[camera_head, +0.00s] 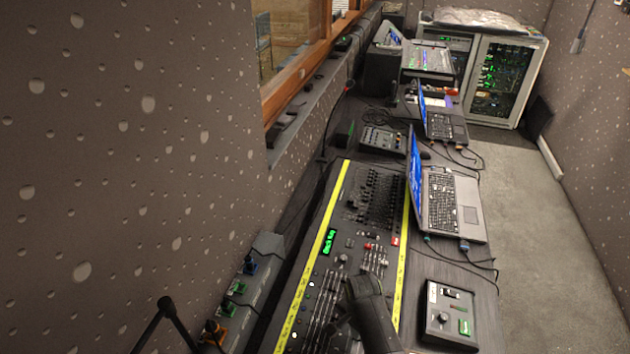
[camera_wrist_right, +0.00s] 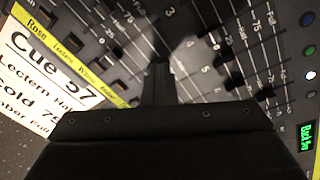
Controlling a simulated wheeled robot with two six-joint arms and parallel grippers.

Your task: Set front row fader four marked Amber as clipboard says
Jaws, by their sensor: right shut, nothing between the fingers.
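The lighting desk (camera_head: 318,290) runs lengthwise with yellow label strips along both edges. My right gripper (camera_head: 336,326) is over its near part, among the faders. In the right wrist view the gripper's closed fingertips (camera_wrist_right: 159,72) point down at the numbered scales, with nothing between them. Black fader knobs (camera_wrist_right: 234,83) stand in slots to their right. My left gripper does not show.
An open laptop (camera_head: 450,205) and a small control box (camera_head: 449,312) stand right of the desk. A row of plugged cables (camera_head: 240,290) lies along the left wall. A green display (camera_head: 329,241) glows on the desk. Clear floor (camera_head: 545,225) lies further right.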

